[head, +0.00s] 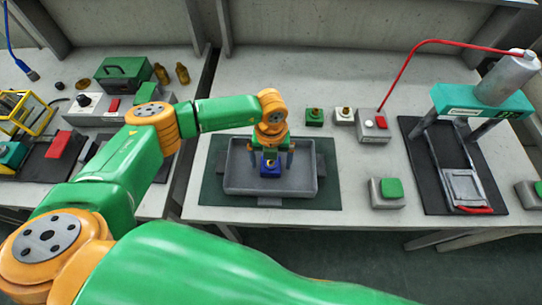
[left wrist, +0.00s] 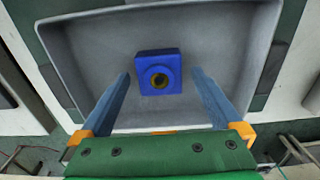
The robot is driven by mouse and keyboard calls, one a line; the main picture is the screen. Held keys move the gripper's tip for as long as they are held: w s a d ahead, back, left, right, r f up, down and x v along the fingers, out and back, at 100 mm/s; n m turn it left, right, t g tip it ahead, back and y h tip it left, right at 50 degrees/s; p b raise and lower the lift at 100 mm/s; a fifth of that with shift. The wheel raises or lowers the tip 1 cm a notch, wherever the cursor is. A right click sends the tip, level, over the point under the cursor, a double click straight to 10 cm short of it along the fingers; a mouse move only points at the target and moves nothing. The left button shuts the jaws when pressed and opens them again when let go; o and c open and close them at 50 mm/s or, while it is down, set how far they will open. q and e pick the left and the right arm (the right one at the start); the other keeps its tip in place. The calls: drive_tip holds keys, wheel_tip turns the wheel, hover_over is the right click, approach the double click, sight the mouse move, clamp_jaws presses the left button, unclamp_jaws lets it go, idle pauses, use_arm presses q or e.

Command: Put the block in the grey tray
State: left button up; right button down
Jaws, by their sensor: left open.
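The blue block (head: 270,164) with a dark round hole ringed in brass lies inside the grey tray (head: 240,186). In the left wrist view the block (left wrist: 148,62) rests on the tray floor (left wrist: 220,40), clear of the walls. My left gripper (head: 271,160) is over the tray with its fingers pointing down. In the left wrist view its two blue fingers (left wrist: 160,80) are spread wide on either side of the block, with gaps between. My right gripper is not in view.
The tray stands on a dark green mat (head: 212,190). Behind it are a green block (head: 314,117) and a pale block (head: 344,116). A grey box with a green button (head: 391,188) and a press (head: 480,104) stand to the right.

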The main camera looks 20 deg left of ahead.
sight(271, 163)
use_arm(q)
wheel_tip(271, 163, up, 12)
drive_tip(key=b, duration=0.2)
drive_tip(key=shift+b, duration=0.4)
